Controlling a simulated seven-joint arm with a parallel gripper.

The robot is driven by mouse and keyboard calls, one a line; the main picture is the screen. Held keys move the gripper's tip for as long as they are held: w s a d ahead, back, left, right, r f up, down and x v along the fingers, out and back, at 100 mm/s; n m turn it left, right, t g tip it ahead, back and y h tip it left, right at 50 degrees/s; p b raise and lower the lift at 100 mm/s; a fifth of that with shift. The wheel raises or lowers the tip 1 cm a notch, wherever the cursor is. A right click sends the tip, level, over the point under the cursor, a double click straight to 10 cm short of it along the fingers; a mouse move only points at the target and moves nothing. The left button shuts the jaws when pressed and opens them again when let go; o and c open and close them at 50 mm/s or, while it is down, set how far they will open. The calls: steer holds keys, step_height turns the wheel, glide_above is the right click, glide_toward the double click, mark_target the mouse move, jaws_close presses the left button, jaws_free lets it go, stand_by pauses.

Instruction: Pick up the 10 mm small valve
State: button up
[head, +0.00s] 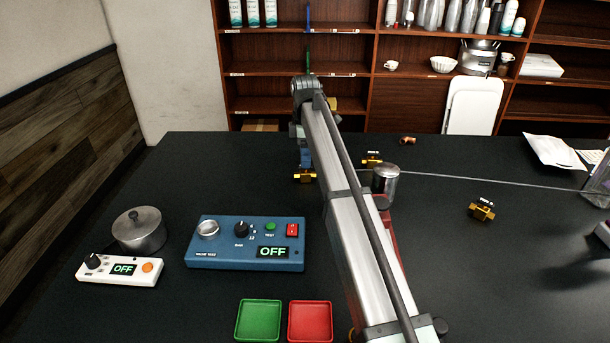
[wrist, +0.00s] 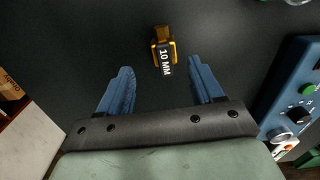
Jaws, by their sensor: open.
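The 10 mm small valve (wrist: 163,48) is a small brass-yellow piece with a black label reading "10 MM". In the wrist view it lies on the black table ahead of my gripper (wrist: 160,82), between the lines of the two blue fingers and nearer the right one. The fingers are apart with nothing between them. In the head view a brass valve (head: 304,177) lies just below my gripper (head: 306,160), at the end of my arm; its label is hidden there.
Other brass valves lie behind my arm (head: 371,160) and at right (head: 481,211). A metal canister (head: 386,179) stands close to my arm. A blue tester box (head: 247,243), a green tray (head: 258,320) and a red tray (head: 310,321) are in front. The table's left back is clear.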

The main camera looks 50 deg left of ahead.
mark_target(305, 173)
steer(key=f, duration=0.5)
steer(key=shift+s+d, duration=0.25)
jaws_close()
stand_by(0.4)
